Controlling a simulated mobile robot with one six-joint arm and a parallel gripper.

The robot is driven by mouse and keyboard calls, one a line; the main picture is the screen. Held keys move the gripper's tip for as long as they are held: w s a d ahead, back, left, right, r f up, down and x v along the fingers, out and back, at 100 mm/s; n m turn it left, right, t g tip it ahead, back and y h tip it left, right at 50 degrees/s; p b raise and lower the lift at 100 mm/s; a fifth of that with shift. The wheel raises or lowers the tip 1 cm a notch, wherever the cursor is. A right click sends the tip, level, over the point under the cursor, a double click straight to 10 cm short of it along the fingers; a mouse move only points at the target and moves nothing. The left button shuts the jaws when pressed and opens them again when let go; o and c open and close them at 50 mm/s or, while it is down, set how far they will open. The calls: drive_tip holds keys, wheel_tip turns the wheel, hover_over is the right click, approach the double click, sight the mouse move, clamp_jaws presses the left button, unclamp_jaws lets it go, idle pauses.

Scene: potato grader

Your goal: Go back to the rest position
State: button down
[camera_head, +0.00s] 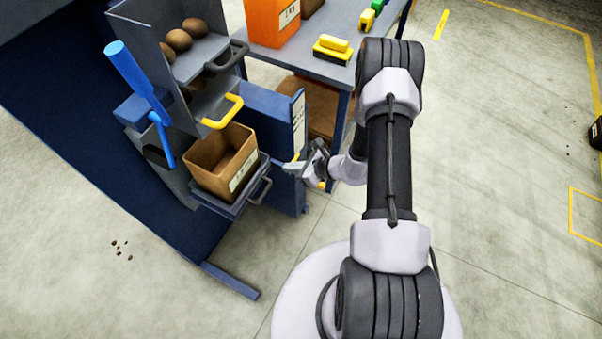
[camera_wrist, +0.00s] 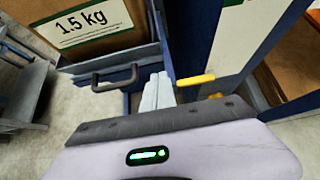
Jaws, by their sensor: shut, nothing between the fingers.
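My gripper (camera_head: 297,168) is shut and empty at the end of my arm, just right of the grader's drawers. In the wrist view its fingers (camera_wrist: 157,92) are together at the middle, with nothing between them. They appear close to a yellow bar (camera_wrist: 196,79) and the dark handle (camera_wrist: 115,80) of the bottom tray; I cannot tell whether they touch. An open brown box (camera_head: 222,162) stands on the bottom tray (camera_head: 232,202), left of my gripper. Its 1.5 kg label (camera_wrist: 84,22) shows in the wrist view.
The grader holds several potatoes (camera_head: 180,40) on its upper tray, above a yellow handle (camera_head: 224,112) and beside a blue lever (camera_head: 138,82). A blue table (camera_head: 318,66) behind carries an orange box (camera_head: 270,22) and a yellow-black item (camera_head: 332,48). The floor at right is open.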

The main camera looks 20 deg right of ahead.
drive_tip(key=p+v, duration=0.3)
drive_tip(key=v, duration=0.6)
drive_tip(key=a+r+n+g+y, duration=0.1)
drive_tip(key=a+r+n+g, duration=0.1)
drive_tip(key=a+r+n, duration=0.65)
drive_tip(key=a+r+n+g+y, duration=0.1)
drive_tip(key=a+r+n, duration=0.2)
drive_tip(key=r, duration=1.1)
drive_tip(key=s+a+r+n+h, duration=0.3)
drive_tip(key=s+r+n+h, duration=0.3)
drive_tip(key=s+r+n, duration=0.7)
drive_tip(key=s+r, duration=0.3)
drive_tip(key=shift+s+a, duration=0.15)
drive_tip(key=shift+s, duration=0.1)
